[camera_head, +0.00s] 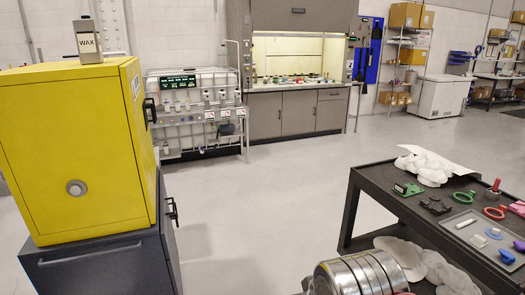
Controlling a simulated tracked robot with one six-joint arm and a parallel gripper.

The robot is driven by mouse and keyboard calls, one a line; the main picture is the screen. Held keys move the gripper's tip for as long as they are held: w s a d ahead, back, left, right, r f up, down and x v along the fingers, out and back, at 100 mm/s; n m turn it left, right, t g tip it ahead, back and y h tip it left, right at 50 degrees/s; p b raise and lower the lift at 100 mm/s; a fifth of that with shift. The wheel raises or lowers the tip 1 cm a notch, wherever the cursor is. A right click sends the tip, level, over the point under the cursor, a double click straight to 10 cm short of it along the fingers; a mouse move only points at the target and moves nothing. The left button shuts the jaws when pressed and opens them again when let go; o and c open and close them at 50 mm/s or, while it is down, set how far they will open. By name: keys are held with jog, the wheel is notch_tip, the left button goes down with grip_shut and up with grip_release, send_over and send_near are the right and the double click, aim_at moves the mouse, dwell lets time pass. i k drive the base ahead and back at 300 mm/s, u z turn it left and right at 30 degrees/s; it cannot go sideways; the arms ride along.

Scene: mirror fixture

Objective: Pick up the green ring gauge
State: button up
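A green ring with a short handle (464,197) lies on the dark cart (375,182) at the right, near the far edge of a grey tray; I take it for the green ring gauge. It is small in the picture and seems to lie flat. A similar red ring (494,213) is just to its right. My gripper is not in view.
The grey tray (456,232) holds several small parts. A green block (408,190), a black part (436,206) and white gloves (425,168) lie on the cart. A yellow cabinet (75,150) stands left. The floor between is clear.

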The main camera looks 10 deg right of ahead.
aim_at(471, 195)
jog(key=i, duration=1.45)
jog(key=z, duration=0.35)
jog(key=i, duration=0.75)
jog(key=z, duration=0.7)
jog(key=i, duration=0.6)
jog(key=z, duration=0.8)
jog(key=i, duration=0.65)
jog(key=z, duration=0.35)
